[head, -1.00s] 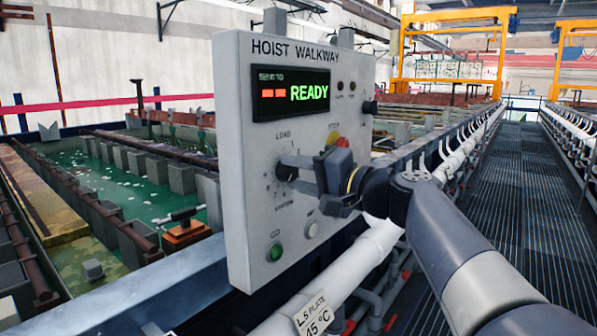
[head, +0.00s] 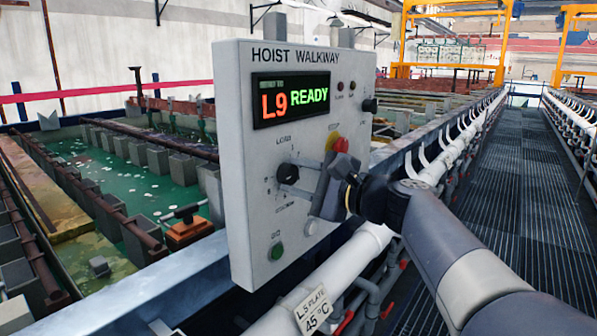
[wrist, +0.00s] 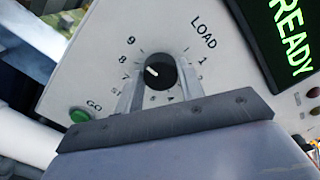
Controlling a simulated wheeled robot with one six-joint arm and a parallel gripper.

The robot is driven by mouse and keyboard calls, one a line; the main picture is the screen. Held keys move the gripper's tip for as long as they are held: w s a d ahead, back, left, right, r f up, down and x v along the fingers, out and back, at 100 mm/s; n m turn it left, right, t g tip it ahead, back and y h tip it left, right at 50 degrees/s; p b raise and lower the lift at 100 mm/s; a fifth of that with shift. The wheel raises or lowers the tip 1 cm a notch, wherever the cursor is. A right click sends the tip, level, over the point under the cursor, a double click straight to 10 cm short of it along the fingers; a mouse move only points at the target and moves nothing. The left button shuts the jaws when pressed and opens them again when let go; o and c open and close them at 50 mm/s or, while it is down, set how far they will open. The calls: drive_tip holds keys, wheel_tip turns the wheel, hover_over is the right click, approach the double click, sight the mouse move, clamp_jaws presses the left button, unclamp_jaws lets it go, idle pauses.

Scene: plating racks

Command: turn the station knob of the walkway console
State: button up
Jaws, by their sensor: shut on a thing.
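The station knob (head: 288,174) is a round black knob on the front of the grey walkway console (head: 237,190). In the wrist view the knob (wrist: 161,73) sits between my two fingers, inside a dial ring of numbers with LOAD at its top. Its white pointer mark faces the 7–8–9 side; the exact number is hard to tell. The console display (head: 290,98) reads L9 in orange and READY in green. My gripper (head: 305,177) is shut on the knob and tilted; it also shows in the wrist view (wrist: 160,88). It hides part of the dial's lower numbers.
A green GO button (head: 277,252) and a pale button (head: 311,226) sit below the knob. A red stop button (head: 340,146) is close above my gripper. A white pipe (head: 345,262) runs below. Green tanks lie left; the grated walkway (head: 500,190) is clear.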

drive_tip(key=shift+m, duration=0.4)
drive_tip(key=o, duration=1)
drive_tip(key=v, duration=1)
drive_tip(key=shift+s+d, duration=0.25)
drive_tip(key=shift+d, duration=0.05)
drive_tip(key=x, duration=1)
drive_tip(key=shift+w+a, duration=0.3)
